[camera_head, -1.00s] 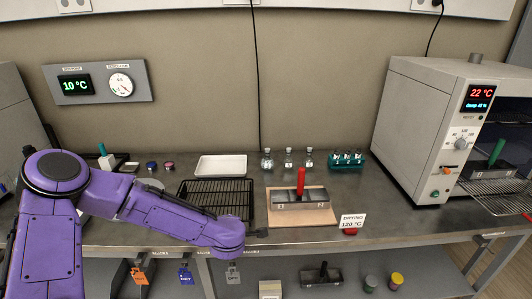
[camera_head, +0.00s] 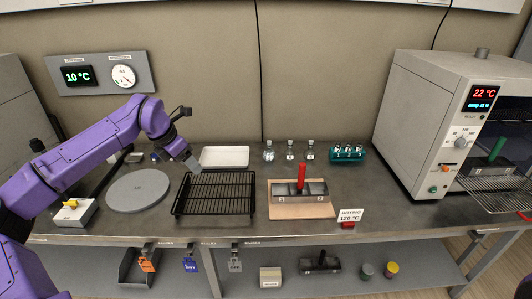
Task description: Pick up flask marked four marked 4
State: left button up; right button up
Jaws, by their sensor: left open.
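Three small clear stoppered flasks stand in a row at the back of the bench: a left flask (camera_head: 268,152), a middle flask (camera_head: 290,152) and a right flask (camera_head: 310,151). Their marks are too small for me to read surely, so I cannot tell which is marked 4. My left gripper (camera_head: 191,163) is open and empty, above the bench near the left end of the white tray. It is left of the flasks and apart from them. My right gripper is not in view.
A white tray (camera_head: 224,157) and a black wire rack (camera_head: 214,193) lie left of the flasks. A teal rack (camera_head: 347,155) with small vessels stands right of them. A red-handled metal carrier (camera_head: 300,188) sits in front on a board. A grey oven (camera_head: 425,125) stands at right.

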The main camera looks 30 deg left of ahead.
aim_at(268, 155)
jog(key=z, duration=0.05)
jog(key=i, duration=1.45)
